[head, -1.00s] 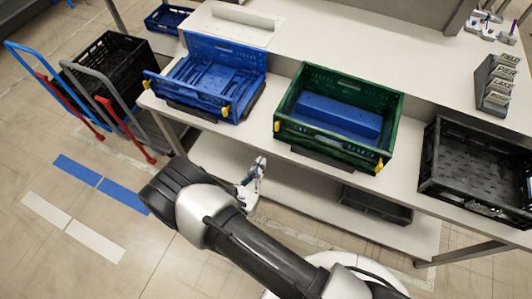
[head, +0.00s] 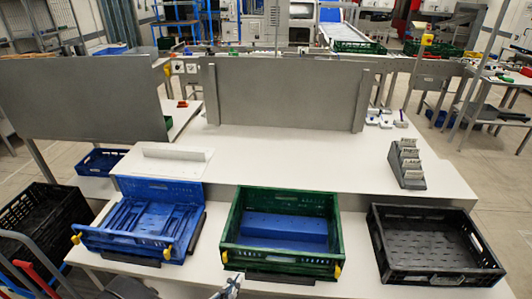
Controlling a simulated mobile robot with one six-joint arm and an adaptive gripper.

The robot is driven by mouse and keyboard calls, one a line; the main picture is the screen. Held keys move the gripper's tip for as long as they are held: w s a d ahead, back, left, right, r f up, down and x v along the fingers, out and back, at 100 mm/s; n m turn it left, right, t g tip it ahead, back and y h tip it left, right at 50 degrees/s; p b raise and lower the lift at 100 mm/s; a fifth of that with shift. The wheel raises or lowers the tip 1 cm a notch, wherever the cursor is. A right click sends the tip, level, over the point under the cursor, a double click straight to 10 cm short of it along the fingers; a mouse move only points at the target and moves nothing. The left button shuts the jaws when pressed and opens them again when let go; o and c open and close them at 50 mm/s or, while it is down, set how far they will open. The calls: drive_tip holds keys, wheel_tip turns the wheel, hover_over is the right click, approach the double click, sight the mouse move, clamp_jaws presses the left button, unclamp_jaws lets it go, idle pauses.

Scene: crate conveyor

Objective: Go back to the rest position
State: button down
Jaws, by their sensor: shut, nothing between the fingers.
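My gripper (head: 230,287) shows only as a small part at the bottom edge of the head view, in front of the green crate. It is shut with nothing between its fingers. Part of my dark arm shows at the bottom left; the rest is out of frame.
A blue crate (head: 108,236), a green crate (head: 230,227) holding a blue box (head: 285,228), and an empty black crate (head: 440,279) stand along the table's (head: 350,170) front. A grey card holder (head: 407,180) stands behind. A trolley with a black crate (head: 40,222) is at left.

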drive_tip(key=s+d+r+m+g+h+b, duration=0.1)
drive_tip(key=s+d+r+m+g+h, duration=0.1)
drive_tip(key=d+r+m+g, duration=0.7)
drive_tip(key=s+d+r+m+g+h, duration=0.1)
drive_tip(key=d+r+m+g, duration=0.4)
drive_tip(key=d, duration=0.6)
drive_tip(key=s+d+r+m+t+y+b, duration=0.1)
drive_tip(key=s+d+r+m+t+y, duration=0.2)
drive_tip(key=s+r+m+y, duration=0.7)
drive_tip(key=shift+s+d+r+m+y, duration=0.2)
drive_tip(key=shift+s+m+y, duration=0.2)
drive_tip(key=shift+s+m, duration=1.7)
drive_tip(key=shift+w+m, duration=0.3)
drive_tip(key=shift+w, duration=0.05)
